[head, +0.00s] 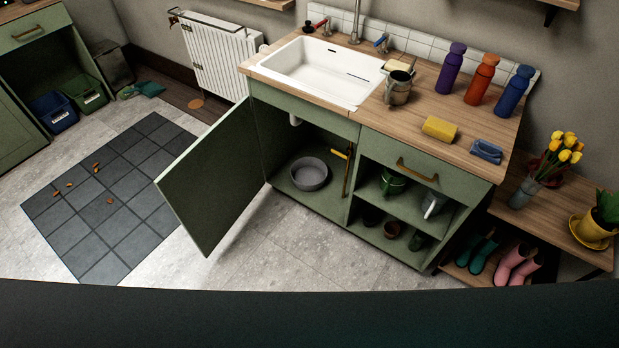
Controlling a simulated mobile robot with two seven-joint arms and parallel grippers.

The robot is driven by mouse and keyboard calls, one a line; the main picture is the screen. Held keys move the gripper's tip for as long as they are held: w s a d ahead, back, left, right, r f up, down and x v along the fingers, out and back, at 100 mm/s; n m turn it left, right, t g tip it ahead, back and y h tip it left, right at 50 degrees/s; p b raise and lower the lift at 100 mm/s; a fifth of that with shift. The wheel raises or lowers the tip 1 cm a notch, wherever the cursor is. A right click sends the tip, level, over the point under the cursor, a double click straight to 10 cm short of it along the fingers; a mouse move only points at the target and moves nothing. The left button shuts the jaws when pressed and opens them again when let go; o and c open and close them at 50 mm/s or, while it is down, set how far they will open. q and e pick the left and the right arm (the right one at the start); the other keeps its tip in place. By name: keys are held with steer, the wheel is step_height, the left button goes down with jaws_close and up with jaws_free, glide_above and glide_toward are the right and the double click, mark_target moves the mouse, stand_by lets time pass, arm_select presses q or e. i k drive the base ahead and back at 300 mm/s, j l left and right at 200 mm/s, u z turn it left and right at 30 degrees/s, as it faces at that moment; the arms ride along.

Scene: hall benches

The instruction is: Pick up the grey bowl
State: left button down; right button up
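The grey bowl (309,174) sits upright on the floor of the cupboard under the sink, inside the green cabinet. It looks empty. The cupboard door (212,178) stands wide open to the left, so the bowl is in plain sight. Neither of my grippers is in the head view.
The open door juts into the room left of the bowl. A yellow-handled tool (346,170) stands right of it, beside shelves with a green watering can (392,182). A white sink (318,72) is above. The pale floor (290,245) in front is clear.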

mark_target(308, 173)
steer(key=i+z, duration=0.25)
steer(key=i, duration=0.2)
steer(key=i+j+z, duration=0.25)
steer(key=i, duration=0.15)
steer(key=i+j+z, duration=0.1)
steer(key=i+z, duration=0.15)
steer(key=i, duration=0.2)
steer(key=i+j+z, duration=0.25)
steer(key=i, duration=0.15)
